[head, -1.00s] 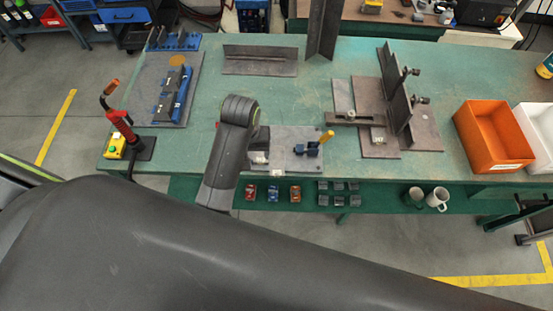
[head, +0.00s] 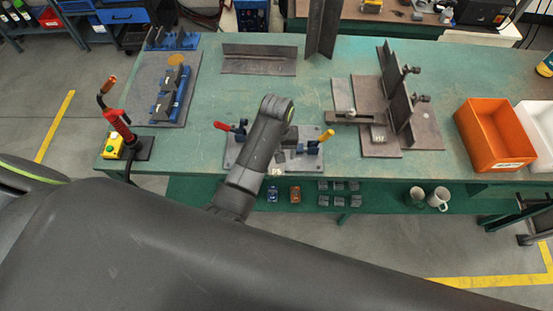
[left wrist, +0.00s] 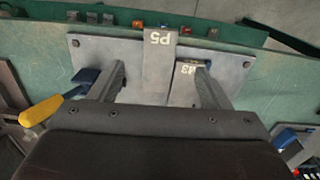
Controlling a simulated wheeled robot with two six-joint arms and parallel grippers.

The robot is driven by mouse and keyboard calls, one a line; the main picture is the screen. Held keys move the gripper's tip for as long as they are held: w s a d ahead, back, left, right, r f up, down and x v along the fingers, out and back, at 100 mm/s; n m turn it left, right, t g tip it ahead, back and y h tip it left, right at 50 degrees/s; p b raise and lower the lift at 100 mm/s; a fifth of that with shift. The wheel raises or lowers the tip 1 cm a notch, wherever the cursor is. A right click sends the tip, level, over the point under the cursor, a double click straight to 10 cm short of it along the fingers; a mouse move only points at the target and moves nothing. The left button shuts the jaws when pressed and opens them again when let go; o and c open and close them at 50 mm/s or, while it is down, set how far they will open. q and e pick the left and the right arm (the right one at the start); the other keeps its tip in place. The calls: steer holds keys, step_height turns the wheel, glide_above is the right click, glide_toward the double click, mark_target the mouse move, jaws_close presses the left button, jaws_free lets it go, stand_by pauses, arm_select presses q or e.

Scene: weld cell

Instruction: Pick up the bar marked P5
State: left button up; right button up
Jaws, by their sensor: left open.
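The bar marked P5 (left wrist: 158,68) is a flat grey strip with a white label, lying on the grey fixture plate (left wrist: 90,53); its labelled end is at the plate's edge on the shelf side. My left gripper (left wrist: 160,72) is open, one finger on each side of the bar, apart from it in the picture; the height gap is unclear. The bar's other end is hidden behind the gripper body. A piece marked M3 (left wrist: 186,82) lies beside the bar, near the right finger. In the head view my arm covers much of the plate (head: 232,158). My right gripper is not in view.
Clamps with a red handle (head: 221,126) and a yellow handle (head: 327,135) flank the plate. A welded angle assembly (head: 372,95) stands to the right, near an orange bin (head: 490,138). A blue fixture (head: 172,97) is at left.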

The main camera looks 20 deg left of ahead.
mark_target(277, 168)
arm_select(q)
step_height(277, 168, down, 3)
steer(key=shift+r, duration=0.2)
steer(key=shift+s+f, duration=0.1)
steer(key=shift+f, duration=0.25)
steer(key=shift+s+f+p, duration=0.15)
steer(key=shift+f+p, duration=0.5)
steer(key=shift+f, duration=1.65)
steer(key=shift+d, duration=0.1)
steer(key=c, duration=0.9)
steer(key=shift+r, duration=0.1)
steer(key=shift+c, duration=0.8)
steer(key=shift+r, duration=0.1)
